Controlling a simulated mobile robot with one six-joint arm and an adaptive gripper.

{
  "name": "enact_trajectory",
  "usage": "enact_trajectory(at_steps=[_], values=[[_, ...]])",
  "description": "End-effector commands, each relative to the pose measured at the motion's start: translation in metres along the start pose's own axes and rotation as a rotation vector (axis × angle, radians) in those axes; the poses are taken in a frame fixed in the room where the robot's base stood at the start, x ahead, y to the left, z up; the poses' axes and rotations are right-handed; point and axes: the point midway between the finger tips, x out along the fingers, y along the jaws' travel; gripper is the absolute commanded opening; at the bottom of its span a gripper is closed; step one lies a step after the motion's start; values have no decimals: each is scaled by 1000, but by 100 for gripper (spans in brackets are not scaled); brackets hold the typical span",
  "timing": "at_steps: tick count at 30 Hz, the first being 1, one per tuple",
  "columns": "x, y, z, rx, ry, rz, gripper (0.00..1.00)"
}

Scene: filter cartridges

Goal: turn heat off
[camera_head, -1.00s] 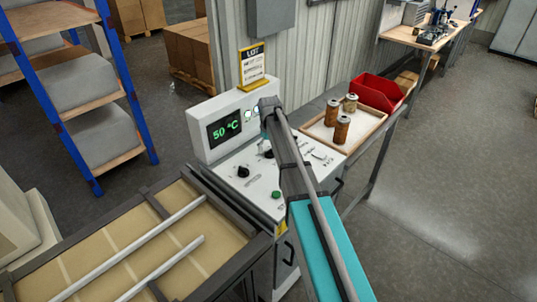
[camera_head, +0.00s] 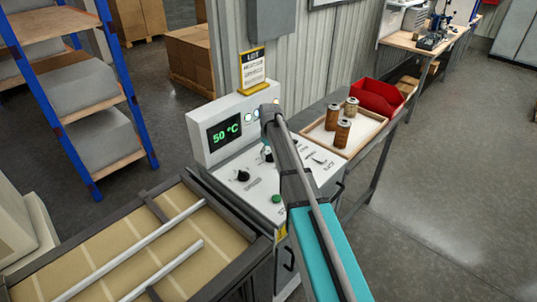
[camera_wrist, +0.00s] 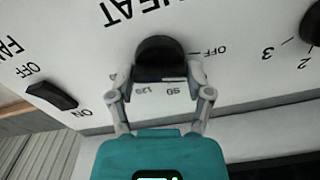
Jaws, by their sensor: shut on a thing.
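The black heat knob (camera_wrist: 156,50) sits on the white control panel (camera_head: 262,188), under the printed word HEAT. An OFF mark (camera_wrist: 215,51) is to its right in the wrist view, and numbers are printed just below it. My gripper (camera_wrist: 160,74) is shut on the knob, one finger on each side. I cannot tell clearly which mark the knob points at. In the head view my arm hides much of the knob and gripper. The green display (camera_head: 224,133) reads 50 °C.
A fan switch (camera_wrist: 52,95) and another knob (camera_wrist: 311,27) flank the heat knob. A green button (camera_head: 276,199) is at the panel's front. A tray (camera_head: 358,141) with brown cartridges and a red bin (camera_head: 378,97) stand to the right.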

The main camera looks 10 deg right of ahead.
Motion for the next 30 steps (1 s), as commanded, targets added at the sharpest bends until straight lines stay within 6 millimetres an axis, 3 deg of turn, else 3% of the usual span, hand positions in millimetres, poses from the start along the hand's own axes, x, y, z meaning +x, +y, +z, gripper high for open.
enact_trajectory(at_steps=[1,3,23,24,28,30], values=[[0,0,0,0,0,-1,28],[0,0,0,0,-1,-2,18],[0,-1,1,-101,-1,-3,18],[0,-1,1,-101,-1,-3,73],[0,-1,1,-100,-1,-3,97],[0,-1,1,-100,-1,-2,100]])
